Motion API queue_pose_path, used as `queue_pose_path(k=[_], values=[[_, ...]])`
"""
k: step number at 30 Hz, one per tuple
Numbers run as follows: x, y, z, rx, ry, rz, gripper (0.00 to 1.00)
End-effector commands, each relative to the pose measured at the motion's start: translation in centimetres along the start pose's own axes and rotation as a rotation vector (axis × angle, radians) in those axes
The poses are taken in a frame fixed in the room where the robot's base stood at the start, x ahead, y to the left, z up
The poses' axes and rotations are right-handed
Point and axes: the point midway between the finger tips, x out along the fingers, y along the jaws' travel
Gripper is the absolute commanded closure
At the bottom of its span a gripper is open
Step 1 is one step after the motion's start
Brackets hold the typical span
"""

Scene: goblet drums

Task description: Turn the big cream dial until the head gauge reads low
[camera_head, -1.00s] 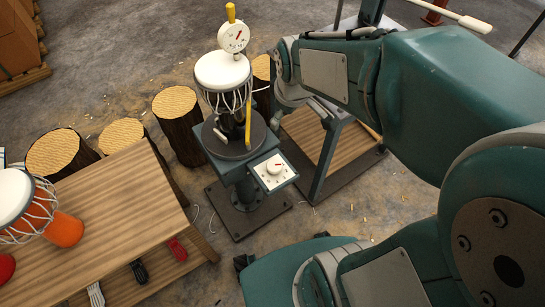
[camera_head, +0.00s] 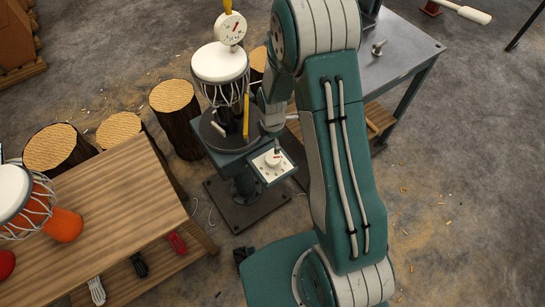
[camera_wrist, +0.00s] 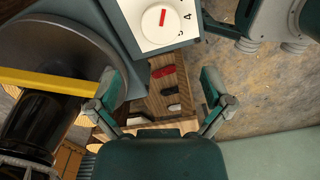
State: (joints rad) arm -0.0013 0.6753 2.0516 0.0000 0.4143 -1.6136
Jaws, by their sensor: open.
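The cream dial (camera_head: 273,161) sits on a white numbered plate on the teal stand. In the wrist view the dial (camera_wrist: 153,22) is at the top, with a red mark and the numbers 4 and 5 to its right. My gripper (camera_wrist: 158,78) is open and empty, with the dial beyond its fingertips and not between them. In the head view my wrist is just above the plate and the fingers are mostly hidden. The round white head gauge (camera_head: 231,27) stands above the white-headed drum (camera_head: 220,62); its red needle shows, its reading is too small to tell.
A yellow bar (camera_wrist: 45,81) lies close to my left finger in the wrist view; it stands upright beside the drum (camera_head: 246,117). A wooden bench (camera_head: 110,215) is at left, with another drum (camera_head: 14,190). A metal table (camera_head: 400,55) is behind my arm.

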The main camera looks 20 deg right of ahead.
Motion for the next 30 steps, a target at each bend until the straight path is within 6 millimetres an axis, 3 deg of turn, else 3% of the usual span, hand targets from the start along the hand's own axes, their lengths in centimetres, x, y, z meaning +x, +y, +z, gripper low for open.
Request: queue_pose_path(k=[18, 24, 30], values=[[9.2, -0.1, 0.0, 0.003, 0.0, -0.002, 0.0], [10.5, -0.1, 0.0, 0.003, 0.0, -0.001, 0.0], [10.6, 0.0, 0.0, 0.003, 0.0, 0.0, 0.0]])
